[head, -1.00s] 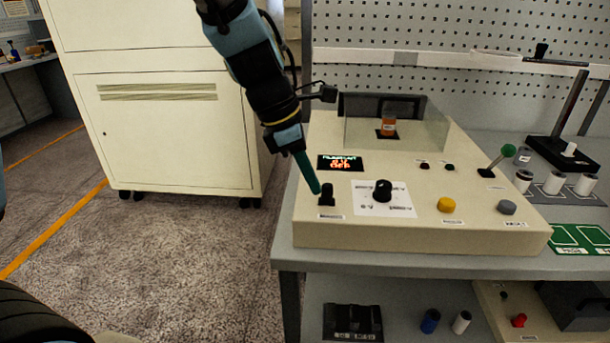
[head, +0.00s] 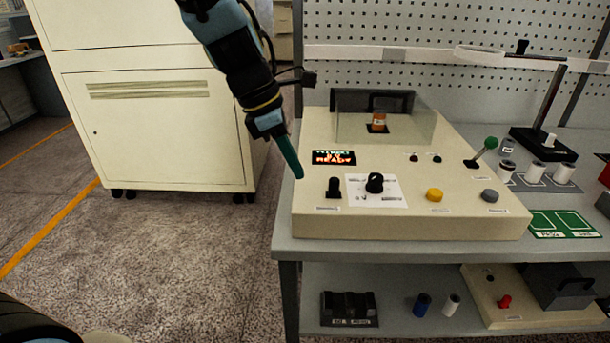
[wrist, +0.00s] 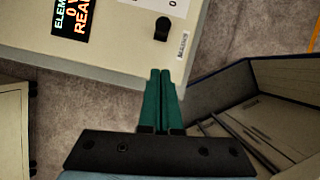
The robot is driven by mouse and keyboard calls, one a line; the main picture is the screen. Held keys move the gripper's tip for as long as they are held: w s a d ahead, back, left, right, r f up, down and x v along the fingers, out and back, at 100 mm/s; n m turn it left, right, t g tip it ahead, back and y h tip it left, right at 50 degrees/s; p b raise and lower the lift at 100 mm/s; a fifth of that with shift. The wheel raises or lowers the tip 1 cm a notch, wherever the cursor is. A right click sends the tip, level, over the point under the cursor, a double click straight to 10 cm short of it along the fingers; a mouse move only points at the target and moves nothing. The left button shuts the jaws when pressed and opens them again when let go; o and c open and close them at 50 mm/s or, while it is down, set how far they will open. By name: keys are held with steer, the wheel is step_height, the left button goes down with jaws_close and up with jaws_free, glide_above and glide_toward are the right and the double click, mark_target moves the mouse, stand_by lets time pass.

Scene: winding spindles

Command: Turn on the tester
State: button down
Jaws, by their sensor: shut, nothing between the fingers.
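The tester (head: 400,222) is a beige sloped console on the grey bench. Its display (head: 334,157) is lit and reads READY; the display also shows in the wrist view (wrist: 72,18). A black switch (head: 334,187) stands at the console's left front, and it also shows in the wrist view (wrist: 161,29). A black knob (head: 375,183) sits on a white label to its right. My gripper (head: 298,174), with green fingers, is shut and empty. It is just left of the switch and display, apart from the switch. In the wrist view its fingertips (wrist: 160,73) overlap the console's edge.
A yellow button (head: 434,195), a grey button (head: 490,196) and a green-tipped lever (head: 490,144) are further right on the console. An orange spool (head: 378,121) stands behind the clear guard. A cream cabinet (head: 165,130) stands left of the bench. Floor between them is clear.

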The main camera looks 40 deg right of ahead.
steer(key=v, duration=0.7)
steer(key=shift+r+b, duration=0.15)
steer(key=shift+b, duration=0.15)
steer(key=shift+w+a, duration=0.1)
steer(key=w+a+f+m+t+y, duration=0.1)
steer(key=w+a+f+m, duration=0.2)
steer(key=w+a, duration=0.35)
steer(key=w+a+f+m+t+y, duration=0.1)
steer(key=w+a+f+m, duration=0.15)
steer(key=a, duration=0.75)
steer(key=a+f+m+t, duration=0.1)
steer(key=a+f+m, duration=0.1)
steer(key=a, duration=0.7)
steer(key=a+f+m+y, duration=0.1)
steer(key=a+f+m, duration=0.2)
steer(key=a, duration=0.6)
steer(key=shift+w+m+t+y, duration=0.3)
steer(key=shift+m+t, duration=0.1)
steer(key=shift+m, duration=0.85)
steer(key=shift+s+d+f, duration=0.1)
steer(key=shift+d, duration=0.05)
